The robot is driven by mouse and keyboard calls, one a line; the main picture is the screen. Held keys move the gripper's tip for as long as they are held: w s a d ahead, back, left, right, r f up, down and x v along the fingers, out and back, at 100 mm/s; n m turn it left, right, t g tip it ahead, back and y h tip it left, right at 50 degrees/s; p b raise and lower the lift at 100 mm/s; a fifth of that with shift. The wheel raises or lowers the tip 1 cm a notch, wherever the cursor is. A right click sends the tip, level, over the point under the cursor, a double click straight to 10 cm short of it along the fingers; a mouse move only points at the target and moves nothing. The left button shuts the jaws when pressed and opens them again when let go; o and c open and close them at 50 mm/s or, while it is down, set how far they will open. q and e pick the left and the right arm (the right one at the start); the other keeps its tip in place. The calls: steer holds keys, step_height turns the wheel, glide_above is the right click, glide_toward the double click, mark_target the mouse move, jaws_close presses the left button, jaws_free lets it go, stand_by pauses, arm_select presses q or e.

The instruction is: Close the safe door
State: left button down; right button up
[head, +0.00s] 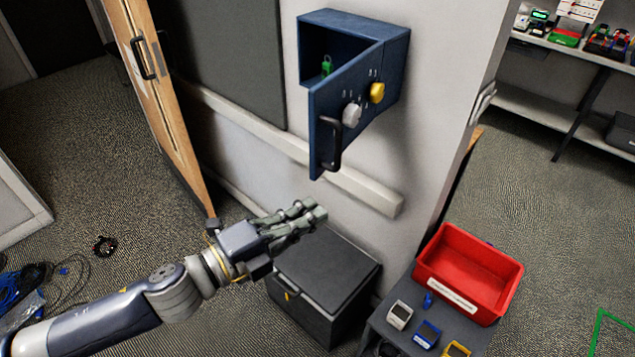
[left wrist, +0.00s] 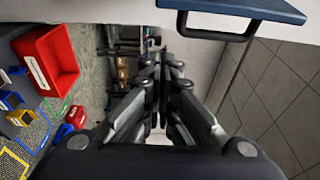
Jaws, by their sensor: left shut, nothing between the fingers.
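The blue safe (head: 355,45) is fixed to the wall, and its door (head: 335,110) stands open, swung out toward me. A green padlock-like item (head: 326,65) shows inside the safe. My left gripper (head: 318,212) is shut and empty, below the door and apart from it. In the left wrist view my left gripper (left wrist: 160,62) points ahead, and the door's edge (left wrist: 250,8) and handle (left wrist: 215,35) show above it. My right gripper is out of view.
A dark box (head: 325,275) stands on the floor below my left gripper. A small table at the lower right holds a red bin (head: 468,272) and several small coloured devices. A wooden door (head: 160,90) is at the left. A pale wall rail (head: 370,190) runs below the safe.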

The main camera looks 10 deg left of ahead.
arm_select(q)
steer(key=p+x, duration=0.3)
steer(key=x, duration=0.4)
steer(key=a, duration=0.2)
steer(key=w+a, duration=0.1)
steer(key=a, duration=0.1)
steer(key=shift+w, duration=0.1)
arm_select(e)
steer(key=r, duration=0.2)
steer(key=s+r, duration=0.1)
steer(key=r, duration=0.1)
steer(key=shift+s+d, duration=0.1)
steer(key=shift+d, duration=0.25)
arm_select(q)
steer(key=shift+d, duration=0.15)
